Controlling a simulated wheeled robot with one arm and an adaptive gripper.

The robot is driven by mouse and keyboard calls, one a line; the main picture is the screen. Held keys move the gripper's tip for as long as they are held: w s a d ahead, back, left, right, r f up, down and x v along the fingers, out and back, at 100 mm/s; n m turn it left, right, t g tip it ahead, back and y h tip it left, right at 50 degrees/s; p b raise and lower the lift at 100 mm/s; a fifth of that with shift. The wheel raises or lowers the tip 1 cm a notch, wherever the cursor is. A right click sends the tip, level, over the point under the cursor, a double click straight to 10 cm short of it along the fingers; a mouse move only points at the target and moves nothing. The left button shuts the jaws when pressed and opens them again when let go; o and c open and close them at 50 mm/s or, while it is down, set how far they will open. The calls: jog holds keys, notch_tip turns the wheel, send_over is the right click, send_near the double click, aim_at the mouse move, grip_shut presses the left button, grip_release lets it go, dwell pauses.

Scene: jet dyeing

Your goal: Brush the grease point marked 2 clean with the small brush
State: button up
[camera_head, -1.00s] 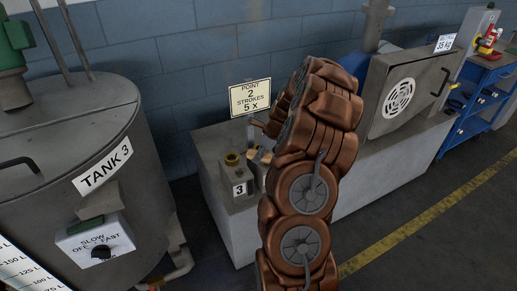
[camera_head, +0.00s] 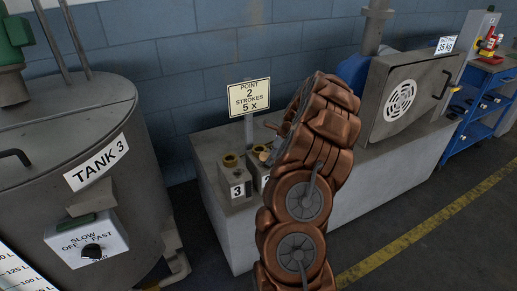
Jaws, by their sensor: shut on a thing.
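A sign (camera_head: 249,97) on a post reads "POINT 2 STROKES 5 x". Below it, on a pale plinth (camera_head: 236,233), stands a small grey block marked 3 (camera_head: 238,190) with a yellowish round fitting on top. Just right of it is a second block (camera_head: 265,182), mostly hidden by my copper-coloured arm, with a tan top showing; its number is not readable. My arm rises in front of the plinth and bends away at the top. My gripper and its fingertips are hidden behind it, and I cannot make out the brush. A small brownish tip pokes out left of the arm.
Tank 3 (camera_head: 60,140) stands at the left with a slow/off/fast switch box (camera_head: 87,247). A grey machine with a round grille (camera_head: 400,101) sits on the plinth at right, and a blue cart (camera_head: 478,120) beyond. Floor at right is clear, with a yellow line.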

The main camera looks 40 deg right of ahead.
jog(key=shift+s+d+f+b, duration=0.1)
jog(key=shift+s+d+b, duration=0.15)
jog(key=shift+d, duration=0.45)
jog(key=shift+s+d+f+b, duration=0.15)
jog(key=shift+d+b, duration=0.2)
jog(key=shift+d, duration=0.3)
jog(key=shift+b, duration=0.5)
